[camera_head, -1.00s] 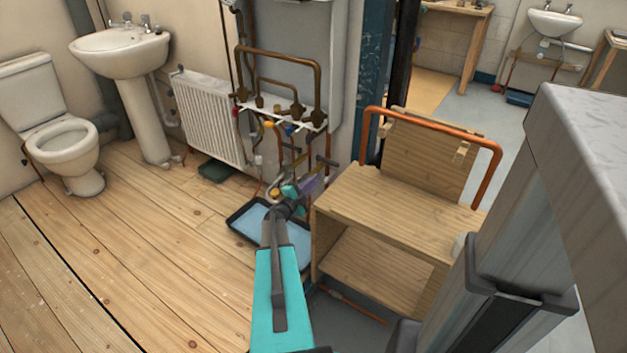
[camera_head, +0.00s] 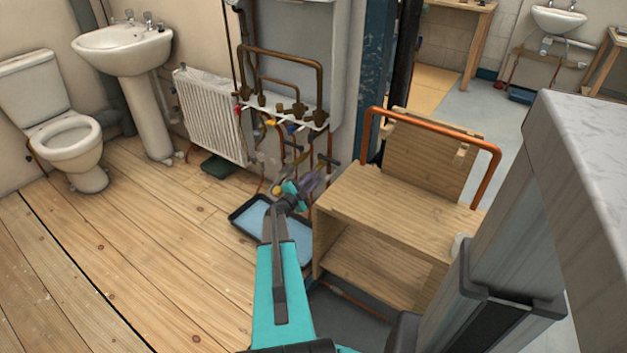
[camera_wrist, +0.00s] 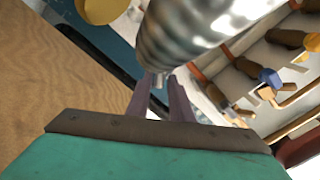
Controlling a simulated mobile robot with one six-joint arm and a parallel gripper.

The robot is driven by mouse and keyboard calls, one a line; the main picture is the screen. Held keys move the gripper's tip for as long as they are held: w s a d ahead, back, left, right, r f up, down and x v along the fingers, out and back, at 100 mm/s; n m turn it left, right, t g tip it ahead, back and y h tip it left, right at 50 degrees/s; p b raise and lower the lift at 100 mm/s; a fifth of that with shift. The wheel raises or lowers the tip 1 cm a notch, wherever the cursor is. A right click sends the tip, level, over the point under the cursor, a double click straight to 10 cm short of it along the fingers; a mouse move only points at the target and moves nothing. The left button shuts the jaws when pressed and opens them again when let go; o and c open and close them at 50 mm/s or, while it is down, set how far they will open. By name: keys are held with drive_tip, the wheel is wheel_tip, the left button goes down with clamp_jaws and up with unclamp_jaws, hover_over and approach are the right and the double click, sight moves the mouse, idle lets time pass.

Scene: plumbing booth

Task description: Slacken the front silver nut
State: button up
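In the wrist view a large ribbed silver fitting (camera_wrist: 205,30) fills the top middle, close to the camera. A small silver piece (camera_wrist: 158,80) shows below it, between my gripper's fingers. I cannot tell which silver part is the front nut. My gripper (camera_wrist: 163,88) has two purple fingers with a gap between them. Their tips are partly hidden behind the ribbed fitting, and contact is not clear. In the head view my gripper (camera_head: 312,184) is by the lower pipework below the boiler, above the blue tray (camera_head: 240,232). The nut is too small to make out there.
A wooden bench (camera_head: 350,205) with an orange copper pipe (camera_head: 492,170) stands close on the right. Several valves and copper pipes (camera_head: 290,112) hang below the boiler (camera_head: 298,50). A white radiator (camera_head: 208,115) is behind. The wooden floor at left is clear.

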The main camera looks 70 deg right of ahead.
drive_tip(key=shift+a, duration=0.15)
drive_tip(key=p+v, duration=0.1)
drive_tip(key=v, duration=1.2)
drive_tip(key=shift+a, duration=0.25)
drive_tip(key=shift+w, duration=0.15)
